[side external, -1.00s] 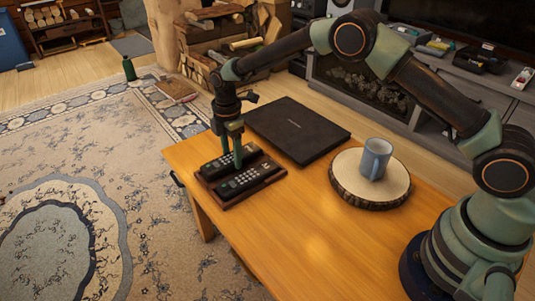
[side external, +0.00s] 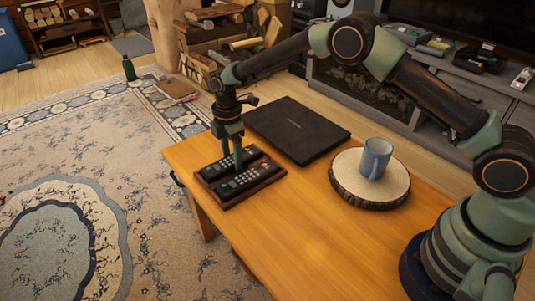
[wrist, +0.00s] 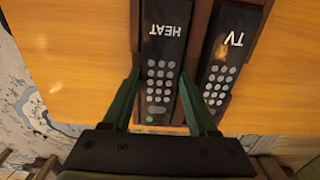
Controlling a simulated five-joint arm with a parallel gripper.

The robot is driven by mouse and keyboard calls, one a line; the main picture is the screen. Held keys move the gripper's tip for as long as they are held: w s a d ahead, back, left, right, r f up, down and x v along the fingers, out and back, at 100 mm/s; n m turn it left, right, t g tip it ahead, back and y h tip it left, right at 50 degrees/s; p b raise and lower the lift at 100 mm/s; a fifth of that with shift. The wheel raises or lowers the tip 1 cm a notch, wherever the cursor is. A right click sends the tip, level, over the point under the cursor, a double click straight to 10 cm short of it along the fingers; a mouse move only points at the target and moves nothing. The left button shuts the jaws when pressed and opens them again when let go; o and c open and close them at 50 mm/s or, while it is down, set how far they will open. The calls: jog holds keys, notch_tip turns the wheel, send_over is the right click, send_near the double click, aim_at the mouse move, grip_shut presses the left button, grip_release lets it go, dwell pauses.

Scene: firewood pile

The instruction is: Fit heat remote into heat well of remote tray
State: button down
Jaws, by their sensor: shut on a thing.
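My gripper (side external: 232,161) is shut on the heat remote (side external: 213,170), a black remote with grey keys, and its green fingers stand along both long sides. In the wrist view, the heat remote (wrist: 160,55), lettered HEAT, lies between the fingertips (wrist: 160,82), lined up lengthwise with the remote tray's well. The dark wooden remote tray (side external: 269,181) sits at the table's far left. The black TV remote (side external: 240,183) lies in its other well, alongside; it also shows in the wrist view (wrist: 225,60). I cannot tell whether the heat remote touches the well floor.
A closed black laptop (side external: 297,130) lies behind the tray to the right. A grey-blue mug (side external: 375,157) stands on a round wood slice (side external: 347,185) farther right. The front of the wooden table (side external: 310,235) is clear. A patterned rug (side external: 150,235) lies below the table's left edge.

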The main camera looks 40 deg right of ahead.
jog(key=shift+c, duration=0.5)
grip_release()
notch_tip(320, 180, up, 12)
